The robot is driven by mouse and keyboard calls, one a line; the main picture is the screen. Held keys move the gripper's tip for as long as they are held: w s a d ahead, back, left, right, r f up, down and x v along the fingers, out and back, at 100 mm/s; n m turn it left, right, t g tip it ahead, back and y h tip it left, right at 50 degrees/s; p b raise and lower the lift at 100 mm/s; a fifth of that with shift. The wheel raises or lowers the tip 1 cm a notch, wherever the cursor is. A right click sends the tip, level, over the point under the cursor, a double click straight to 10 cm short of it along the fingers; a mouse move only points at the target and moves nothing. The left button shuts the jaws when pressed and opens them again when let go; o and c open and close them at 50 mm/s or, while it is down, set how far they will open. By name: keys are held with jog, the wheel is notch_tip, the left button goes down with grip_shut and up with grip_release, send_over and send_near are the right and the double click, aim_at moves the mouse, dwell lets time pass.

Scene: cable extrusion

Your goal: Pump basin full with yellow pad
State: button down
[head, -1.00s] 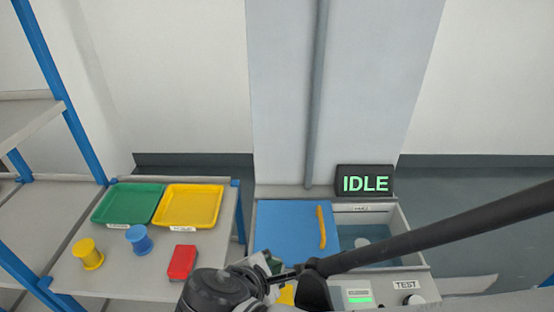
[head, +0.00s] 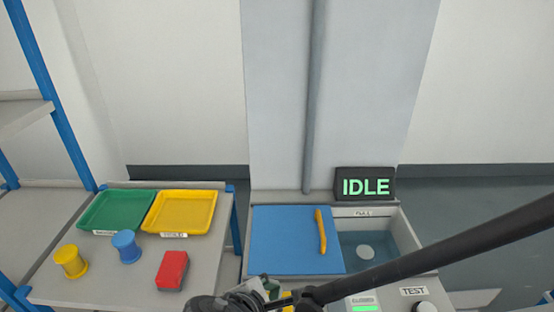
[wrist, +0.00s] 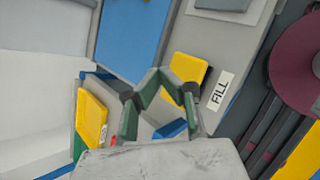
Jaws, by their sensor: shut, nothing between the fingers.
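The yellow pad (wrist: 188,68) sits beside the FILL label (wrist: 219,91) in the wrist view. My gripper (wrist: 156,74) is shut and empty, with its fingertips just left of the pad in that view. I cannot tell whether they touch it. In the head view my gripper (head: 272,290) is at the bottom middle, and the pad is mostly hidden by it and the frame edge. The basin (head: 408,232) holds bluish water with a pale round thing (head: 366,252) in it. The water surface is below the FULL label (head: 362,213) on the back wall.
A blue panel (head: 285,240) with a yellow handle (head: 321,231) covers the basin's left part. The display (head: 365,184) reads IDLE. A green-lit CLOSED indicator (head: 363,307) and a TEST knob (head: 425,307) are in front. Left table: trays, spools, red block (head: 172,270).

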jog(key=shift+f+b, duration=0.5)
jog(key=shift+f, duration=0.35)
jog(key=shift+f, duration=0.1)
dwell(0.7)
jog(key=shift+f+b, duration=0.35)
jog(key=shift+b, duration=0.05)
jog(key=shift+f+b, duration=1.3)
jog(key=shift+f, duration=0.05)
dwell(1.6)
jog(key=shift+r, duration=0.1)
jog(key=shift+r+p, duration=1.55)
jog(key=shift+r, duration=0.15)
jog(key=shift+r+p, duration=2.15)
jog(key=shift+r, duration=0.4)
